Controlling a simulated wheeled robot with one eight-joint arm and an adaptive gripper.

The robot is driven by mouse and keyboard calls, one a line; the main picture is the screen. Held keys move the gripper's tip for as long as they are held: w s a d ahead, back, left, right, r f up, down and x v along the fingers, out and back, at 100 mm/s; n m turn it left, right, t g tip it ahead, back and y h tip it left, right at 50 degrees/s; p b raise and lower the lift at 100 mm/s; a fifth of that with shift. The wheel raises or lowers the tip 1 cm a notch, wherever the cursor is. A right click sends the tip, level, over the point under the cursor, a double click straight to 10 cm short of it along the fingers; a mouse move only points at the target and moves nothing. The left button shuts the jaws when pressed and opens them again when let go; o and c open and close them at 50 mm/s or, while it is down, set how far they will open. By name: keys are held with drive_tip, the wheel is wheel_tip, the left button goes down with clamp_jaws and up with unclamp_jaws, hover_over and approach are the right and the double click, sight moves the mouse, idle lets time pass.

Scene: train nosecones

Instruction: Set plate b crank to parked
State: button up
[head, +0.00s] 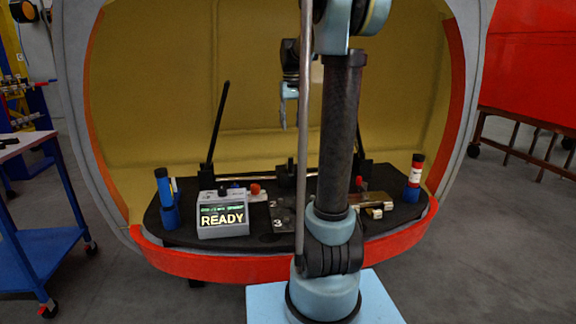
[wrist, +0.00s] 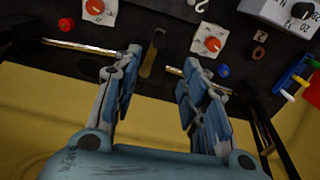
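My gripper (wrist: 162,64) is open and empty in the wrist view, with its two fingers apart above the dark bench. In the head view my gripper (head: 290,118) hangs above the bench, partly behind my own arm. Between the fingers in the wrist view is a dark upright piece with a dull brass strip (wrist: 151,57). A white plate with a red knob (wrist: 211,44) lies just beyond the right finger. Another white plate with a red knob (wrist: 97,8) is at the top left. No letter is readable, so I cannot tell which is plate b or its crank setting.
A grey box reading READY (head: 222,219) stands on the black bench (head: 180,237). A slanted black post (head: 217,123) rises at the back left. A metal rod (wrist: 80,46) crosses the wrist view.

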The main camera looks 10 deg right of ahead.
sight(290, 158)
drive_tip(key=f, duration=1.7)
drive_tip(key=shift+w+f, duration=0.15)
drive_tip(key=shift+w, duration=0.25)
clamp_jaws()
drive_tip(key=shift+a, duration=0.45)
drive_tip(key=shift+d, duration=0.3)
